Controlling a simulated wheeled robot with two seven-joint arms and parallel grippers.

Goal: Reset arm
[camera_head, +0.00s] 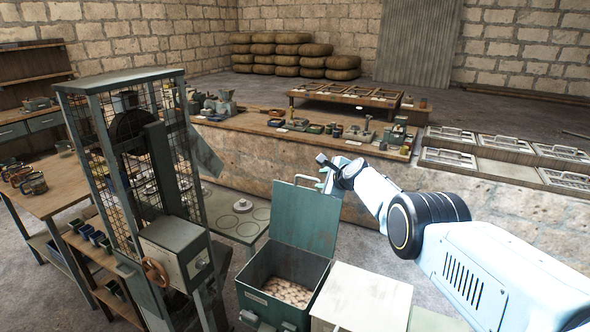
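My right arm comes in from the right, and its gripper (325,171) is beside the top edge of the raised lid (305,218) of a green metal box. Its fingers are small and seen at an angle, so I cannot tell whether they are apart or touch the lid. The green box (283,283) stands open, with a pale patterned layer (288,292) inside. My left gripper is not in view.
A caged belt-drive machine (140,190) stands at the left, next to a wooden bench (50,200). A white-topped cabinet (362,298) is right of the box. A stone ledge with small parts (290,126) and metal-handled trays (505,143) runs behind.

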